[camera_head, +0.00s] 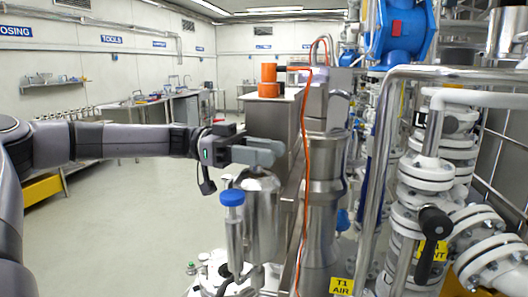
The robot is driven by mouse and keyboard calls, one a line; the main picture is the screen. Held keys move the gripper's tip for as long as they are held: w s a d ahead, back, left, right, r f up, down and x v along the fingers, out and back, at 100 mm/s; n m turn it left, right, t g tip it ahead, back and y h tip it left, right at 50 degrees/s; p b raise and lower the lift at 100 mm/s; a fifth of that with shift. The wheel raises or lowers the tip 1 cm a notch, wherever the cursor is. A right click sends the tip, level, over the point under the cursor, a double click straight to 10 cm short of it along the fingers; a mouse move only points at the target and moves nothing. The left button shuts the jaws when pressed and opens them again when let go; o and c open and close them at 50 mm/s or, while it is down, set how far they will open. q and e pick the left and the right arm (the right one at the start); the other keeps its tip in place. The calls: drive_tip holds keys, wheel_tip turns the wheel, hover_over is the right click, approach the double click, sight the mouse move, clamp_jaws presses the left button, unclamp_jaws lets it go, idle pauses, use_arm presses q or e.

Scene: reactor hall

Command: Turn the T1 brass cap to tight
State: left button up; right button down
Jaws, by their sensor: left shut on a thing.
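My left gripper (266,151) reaches in from the left on its grey arm. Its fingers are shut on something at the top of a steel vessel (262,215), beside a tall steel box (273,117). The fingers hide what is between them. I cannot make out the T1 brass cap anywhere else, so the held thing is most likely that cap. Its turn position cannot be seen. A yellow T1 AIR label (341,287) is low in the picture, right of the vessel. My right gripper is not in view.
A blue-capped steel fitting (232,198) stands just below the gripper. An orange hose (304,185) hangs right of it. Steel pipes and white flanged valves (422,180) crowd the right side. The floor (140,215) is clear at left, with benches behind.

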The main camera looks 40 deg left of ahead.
use_arm(q)
drive_tip(key=shift+g, duration=0.3)
drive_tip(key=o, duration=1)
drive_tip(key=shift+c, duration=0.2)
drive_tip(key=shift+r+n+t+y, duration=0.1)
drive_tip(key=shift+n+t+y, duration=0.4)
drive_tip(key=shift+t, duration=0.6)
